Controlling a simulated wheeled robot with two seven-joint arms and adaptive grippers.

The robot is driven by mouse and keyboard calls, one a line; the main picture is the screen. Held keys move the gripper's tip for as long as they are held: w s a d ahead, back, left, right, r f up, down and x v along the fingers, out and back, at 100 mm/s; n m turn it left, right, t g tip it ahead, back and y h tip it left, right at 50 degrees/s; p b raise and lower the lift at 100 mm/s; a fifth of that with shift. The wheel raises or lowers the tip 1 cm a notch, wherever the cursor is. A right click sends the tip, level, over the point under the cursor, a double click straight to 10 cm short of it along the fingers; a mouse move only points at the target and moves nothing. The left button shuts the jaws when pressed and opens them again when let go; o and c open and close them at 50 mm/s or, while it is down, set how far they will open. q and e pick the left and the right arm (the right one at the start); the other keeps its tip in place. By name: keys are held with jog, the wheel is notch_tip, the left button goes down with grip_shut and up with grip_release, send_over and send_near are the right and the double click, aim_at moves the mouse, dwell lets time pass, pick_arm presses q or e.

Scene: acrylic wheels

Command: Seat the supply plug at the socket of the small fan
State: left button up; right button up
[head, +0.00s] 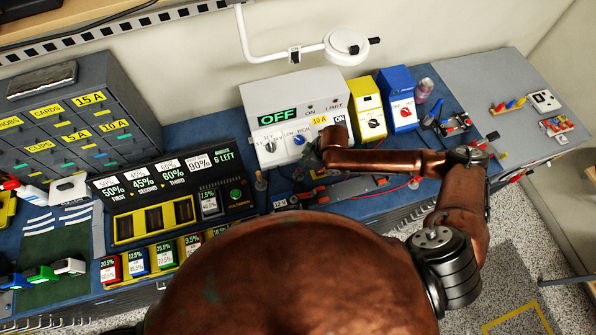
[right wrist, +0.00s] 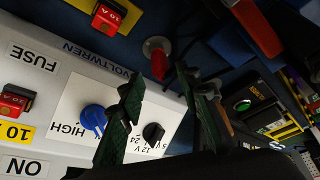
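My right gripper (head: 312,160) reaches over the front right of the white supply box (head: 290,95), whose display reads OFF. In the right wrist view its two green-padded fingers (right wrist: 158,85) are spread, with nothing held between them. A red plug-like piece on a round grey base (right wrist: 158,62) shows just beyond the fingertips, apart from them. I cannot tell for sure that it is the supply plug. A small dark device (head: 454,124) sits at the right end of the blue mat; whether it is the small fan is unclear. No socket can be made out. My left gripper is out of view.
A yellow box (head: 368,105) and a blue box (head: 399,98) stand right of the supply. Red wire (head: 405,184) lies near my arm. The label drawers (head: 80,115) and black percentage panel (head: 165,180) stand left. The grey tabletop (head: 490,75) has free room.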

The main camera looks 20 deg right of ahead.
jog(key=shift+x, duration=1.9)
jog(key=shift+c, duration=0.6)
grip_shut()
